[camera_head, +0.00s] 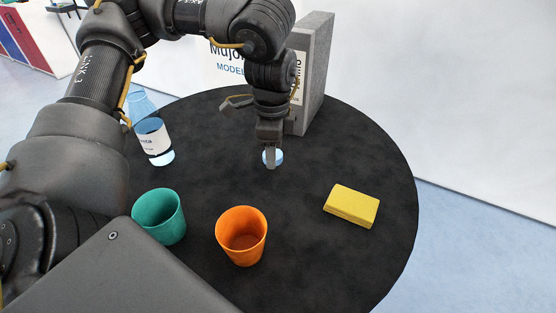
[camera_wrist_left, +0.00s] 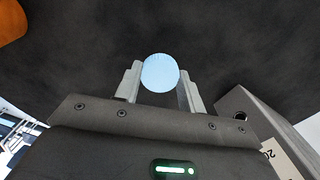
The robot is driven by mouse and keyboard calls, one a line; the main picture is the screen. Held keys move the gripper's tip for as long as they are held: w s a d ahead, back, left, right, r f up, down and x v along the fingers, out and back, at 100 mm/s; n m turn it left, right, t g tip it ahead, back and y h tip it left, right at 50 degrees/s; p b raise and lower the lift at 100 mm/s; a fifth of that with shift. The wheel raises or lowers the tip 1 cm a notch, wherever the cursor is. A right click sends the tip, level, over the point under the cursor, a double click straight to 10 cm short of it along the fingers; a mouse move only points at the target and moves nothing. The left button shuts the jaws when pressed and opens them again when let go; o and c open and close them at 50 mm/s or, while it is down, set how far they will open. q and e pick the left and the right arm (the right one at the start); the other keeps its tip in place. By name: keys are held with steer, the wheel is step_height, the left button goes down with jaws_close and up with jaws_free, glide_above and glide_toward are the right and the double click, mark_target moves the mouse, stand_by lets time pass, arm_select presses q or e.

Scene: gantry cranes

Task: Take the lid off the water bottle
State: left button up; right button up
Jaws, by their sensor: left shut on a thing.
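The water bottle (camera_head: 153,140) stands upright at the table's left side, clear blue with a white label; my left arm partly hides its upper part, so its mouth is hard to see. My left gripper (camera_head: 270,160) is right of the bottle, well apart from it, pointing down over the middle of the table. It is shut on the light blue round lid (camera_head: 279,157). The lid also shows between the two fingers in the left wrist view (camera_wrist_left: 160,73). I cannot tell whether the lid touches the table. My right gripper is not in view.
On the round black table (camera_head: 300,215) stand a green cup (camera_head: 159,217) and an orange cup (camera_head: 241,237) at the front. A yellow sponge-like block (camera_head: 351,205) lies at the right. A grey upright block (camera_head: 315,75) stands behind my left gripper.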

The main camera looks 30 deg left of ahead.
arm_select(q)
step_height(320, 180, down, 3)
steer(key=shift+a+b, duration=0.1)
steer(key=shift+b, duration=0.7)
steer(key=shift+s+r, duration=0.1)
steer(key=shift+r, duration=0.1)
steer(key=shift+f, duration=0.25)
steer(key=o, duration=1.1)
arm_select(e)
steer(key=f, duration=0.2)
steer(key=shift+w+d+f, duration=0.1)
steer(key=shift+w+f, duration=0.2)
arm_select(q)
steer(key=shift+r, duration=0.1)
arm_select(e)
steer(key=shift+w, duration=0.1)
